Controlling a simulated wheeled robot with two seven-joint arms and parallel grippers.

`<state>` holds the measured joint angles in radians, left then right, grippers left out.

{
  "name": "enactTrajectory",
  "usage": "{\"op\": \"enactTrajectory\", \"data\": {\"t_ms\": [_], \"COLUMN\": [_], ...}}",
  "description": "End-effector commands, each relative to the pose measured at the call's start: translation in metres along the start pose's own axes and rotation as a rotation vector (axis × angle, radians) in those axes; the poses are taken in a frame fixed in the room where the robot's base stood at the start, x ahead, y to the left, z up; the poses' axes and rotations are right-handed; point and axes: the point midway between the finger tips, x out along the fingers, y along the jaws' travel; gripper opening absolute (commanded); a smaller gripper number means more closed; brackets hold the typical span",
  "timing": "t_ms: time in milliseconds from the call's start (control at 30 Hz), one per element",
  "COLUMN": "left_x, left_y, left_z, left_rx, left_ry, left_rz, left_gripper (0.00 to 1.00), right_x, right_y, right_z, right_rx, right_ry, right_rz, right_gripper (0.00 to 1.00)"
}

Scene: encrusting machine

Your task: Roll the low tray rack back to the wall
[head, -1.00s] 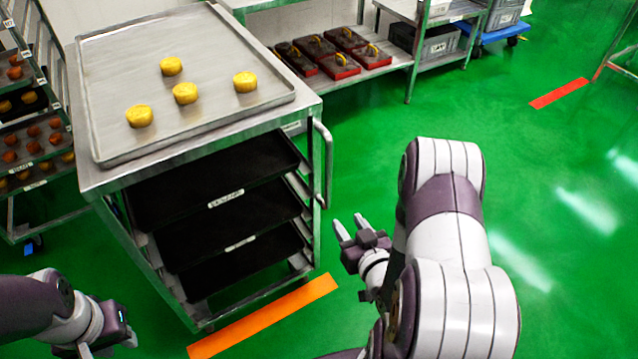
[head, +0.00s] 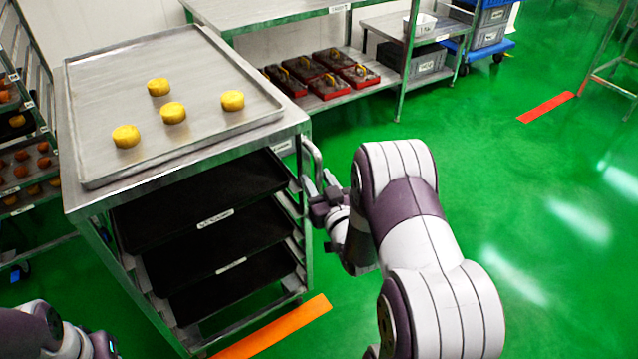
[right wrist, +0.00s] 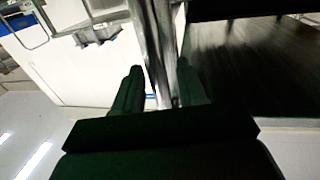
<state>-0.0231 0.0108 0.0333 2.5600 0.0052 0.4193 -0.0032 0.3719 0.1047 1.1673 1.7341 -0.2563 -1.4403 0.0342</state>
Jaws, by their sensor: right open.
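The low tray rack (head: 299,120) is a steel cart at the left of the head view, with black trays (head: 215,218) on its lower levels. A large metal tray with several yellow dough pieces (head: 172,112) lies on its top. A vertical bar handle (head: 318,160) is on its right side. My right gripper (head: 318,188) is open at this handle. In the right wrist view, the steel bar (right wrist: 160,60) runs between the two open fingers (right wrist: 158,95); contact cannot be told. My left arm shows at the bottom left, but its fingers are out of the frame.
An orange floor stripe (head: 275,330) lies at the cart's front foot. A steel shelf table (head: 300,10) with red and black molds (head: 330,84) stands behind along the wall. A taller rack with trays (head: 25,165) stands at the left. The green floor (head: 560,200) at the right is open.

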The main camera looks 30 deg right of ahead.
Motion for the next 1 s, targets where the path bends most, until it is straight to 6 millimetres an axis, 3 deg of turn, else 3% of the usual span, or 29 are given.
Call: {"op": "enactTrajectory", "data": {"t_ms": [100, 133, 233, 267, 467, 667, 867, 1000], "left_x": [0.000, 0.000, 0.000, 0.000, 0.001, 0.007, 0.021, 0.034], "left_y": [0.000, 0.000, 0.000, 0.000, 0.000, 0.000, 0.000, 0.000], "left_z": [0.000, 0.000, 0.000, 0.000, 0.000, 0.001, 0.003, 0.004], "left_rx": [0.000, 0.000, 0.000, 0.000, 0.000, 0.000, 0.000, 0.000], "left_ry": [0.000, 0.000, 0.000, 0.000, 0.000, 0.000, 0.000, 0.000], "left_rz": [0.000, 0.000, 0.000, 0.000, 0.000, 0.000, 0.000, 0.000], "left_gripper": [0.32, 0.32, 0.32, 0.32, 0.32, 0.32, 0.32, 0.32], "right_x": [0.000, 0.000, -0.001, -0.001, 0.000, 0.017, 0.057, 0.095], "right_y": [0.000, 0.000, 0.000, 0.000, 0.000, -0.004, -0.012, -0.020], "right_z": [0.000, 0.000, 0.000, 0.000, 0.001, 0.002, 0.003, 0.004], "right_rx": [0.000, 0.000, 0.000, 0.000, -0.001, -0.001, -0.002, -0.001], "right_ry": [0.000, 0.000, 0.000, 0.000, 0.000, 0.001, 0.005, 0.005], "right_rz": [0.000, 0.000, 0.000, 0.000, 0.000, -0.001, -0.003, -0.002], "right_gripper": [0.41, 0.34, 0.02, 0.00, 0.00, 0.00, 0.00, 0.00]}}
